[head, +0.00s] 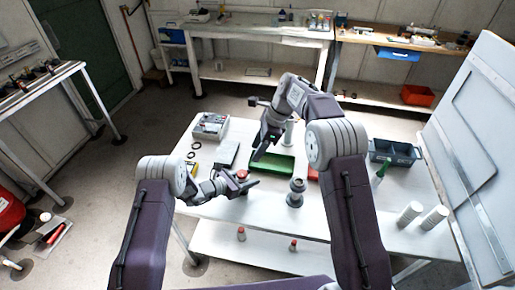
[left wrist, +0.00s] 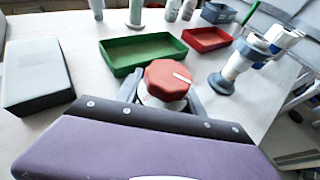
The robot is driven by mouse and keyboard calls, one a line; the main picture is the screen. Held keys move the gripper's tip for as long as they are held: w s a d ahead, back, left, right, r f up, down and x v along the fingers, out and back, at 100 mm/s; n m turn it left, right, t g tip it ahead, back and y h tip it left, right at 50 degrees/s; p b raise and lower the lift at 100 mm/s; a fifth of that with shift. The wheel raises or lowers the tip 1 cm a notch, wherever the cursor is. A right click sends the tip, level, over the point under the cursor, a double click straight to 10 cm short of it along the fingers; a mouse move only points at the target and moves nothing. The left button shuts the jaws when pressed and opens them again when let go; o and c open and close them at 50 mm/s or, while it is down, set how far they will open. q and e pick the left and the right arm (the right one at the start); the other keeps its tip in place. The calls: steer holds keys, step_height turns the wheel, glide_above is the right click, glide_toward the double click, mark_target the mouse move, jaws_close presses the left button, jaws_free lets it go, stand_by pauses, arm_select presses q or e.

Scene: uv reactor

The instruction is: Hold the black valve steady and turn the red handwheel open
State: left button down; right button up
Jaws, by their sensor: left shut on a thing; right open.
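The red handwheel (head: 242,174) is near the front of the white table, left of centre. In the left wrist view the octagonal red handwheel (left wrist: 167,78) carries a white mark and sits on a pale collar. My left gripper (head: 246,183) is shut around the valve just below the handwheel, with dark jaws on both sides. The black valve body is mostly hidden by the jaws, and I cannot tell whether it touches the table. My right gripper (head: 263,149) is open and empty, above and behind the handwheel, apart from it.
A green tray (head: 271,164) and a red tray (left wrist: 208,39) lie behind the valve. A grey fitting (head: 296,192) stands to the right. A grey instrument box (head: 211,125) and a dark divided bin (head: 394,152) stand farther back. White cylinders (head: 434,218) stand at the right end.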

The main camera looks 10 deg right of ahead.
steer(key=y, duration=0.4)
glide_toward(243, 172)
steer(key=shift+n, duration=0.3)
steer(key=x, duration=0.8)
steer(key=shift+a+f, duration=0.15)
jaws_close()
steer(key=shift+w+n+g, duration=0.15)
steer(key=shift+n+g, duration=0.4)
steer(key=shift+n, duration=0.1)
steer(key=shift+w+n+g, duration=0.2)
steer(key=shift+n+g, duration=0.35)
steer(key=shift+n, duration=0.1)
steer(key=shift+s+n+g, duration=0.15)
steer(key=shift+n+g, duration=0.15)
